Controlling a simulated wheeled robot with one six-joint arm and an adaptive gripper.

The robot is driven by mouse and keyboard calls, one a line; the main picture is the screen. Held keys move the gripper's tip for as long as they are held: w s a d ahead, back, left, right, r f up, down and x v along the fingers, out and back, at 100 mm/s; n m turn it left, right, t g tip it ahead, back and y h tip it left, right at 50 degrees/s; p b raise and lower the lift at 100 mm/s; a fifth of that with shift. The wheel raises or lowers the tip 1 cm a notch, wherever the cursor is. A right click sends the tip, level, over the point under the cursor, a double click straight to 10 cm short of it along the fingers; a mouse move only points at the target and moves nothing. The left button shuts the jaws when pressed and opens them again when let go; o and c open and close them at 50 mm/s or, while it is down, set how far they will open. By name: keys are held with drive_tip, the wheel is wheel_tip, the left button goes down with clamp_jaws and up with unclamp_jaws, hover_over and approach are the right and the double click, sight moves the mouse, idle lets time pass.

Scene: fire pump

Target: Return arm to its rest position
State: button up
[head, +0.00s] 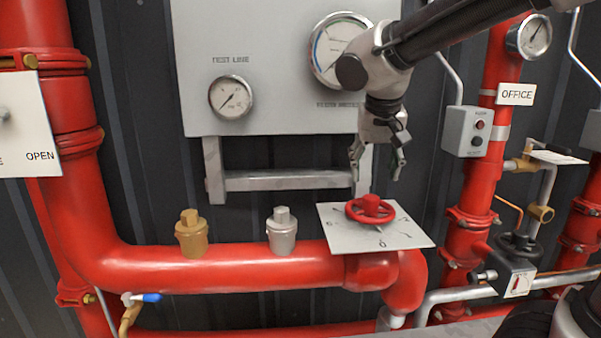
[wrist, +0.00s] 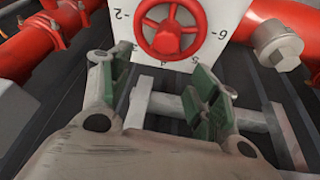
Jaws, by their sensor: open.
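My gripper (head: 378,165) hangs from my arm at the right of the head view, fingers pointing down. It is open, with nothing between its fingers. It is above and apart from a red handwheel (head: 370,208) on a white numbered plate (head: 343,233). In the wrist view my gripper's green-padded fingers (wrist: 168,95) are spread apart, and the red handwheel (wrist: 170,28) lies beyond them at the top, on the plate (wrist: 225,20). My arm reaches in from the upper right and covers part of the large gauge.
A grey gauge panel (head: 285,100) with the large gauge (head: 330,45) and a smaller gauge (head: 230,97) stands behind my gripper. Red pipes (head: 230,268) run below. A brass cap (head: 190,235) and a silver cap (head: 282,232) stand on the pipe. A switch box (head: 467,131) is right of my gripper.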

drive_tip(key=s+f+n, duration=0.1)
drive_tip(key=s+f+n+g, duration=0.1)
drive_tip(key=s+f+n, duration=0.1)
drive_tip(key=shift+s+d, duration=0.2)
drive_tip(key=shift+d, duration=0.2)
drive_tip(key=s+d+f+m+t+y, duration=0.1)
drive_tip(key=s+d, duration=1.3)
drive_tip(key=s, duration=0.1)
drive_tip(key=shift+d+f, duration=0.15)
drive_tip(key=shift+f, duration=0.2)
